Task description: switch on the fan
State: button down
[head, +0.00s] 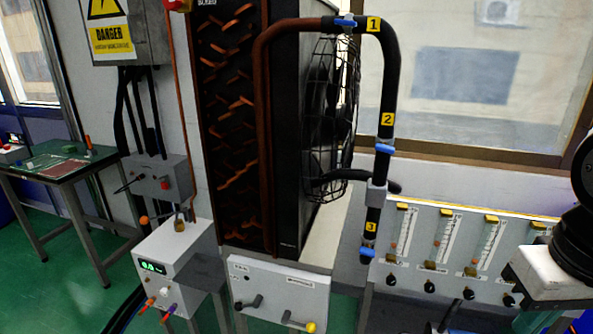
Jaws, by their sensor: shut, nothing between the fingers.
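The fan (334,105) stands upright in a dark wire cage on the right side of a tall dark radiator unit (228,120). A pale control box (280,287) sits below the unit. It has a black lever (250,303) on the left and a lever with a yellow knob (310,327) on the right; their labels are too small to read. My gripper (514,276) is at the right edge below my black wrist, shut and empty, in front of the gauge panel and well right of the control box. Its fingers are hard to make out.
A black pipe (390,85) with numbered yellow tags and blue valves runs beside the fan. A panel of flow gauges (455,235) stands at right. A white box with a green display (175,258) and a green-topped table (65,160) are at left.

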aim_at(238, 306)
jog(key=u, duration=0.5)
jog(key=k, duration=0.6)
jog(key=u, duration=0.9)
jog(key=i, duration=0.9)
jog(key=z, duration=0.65)
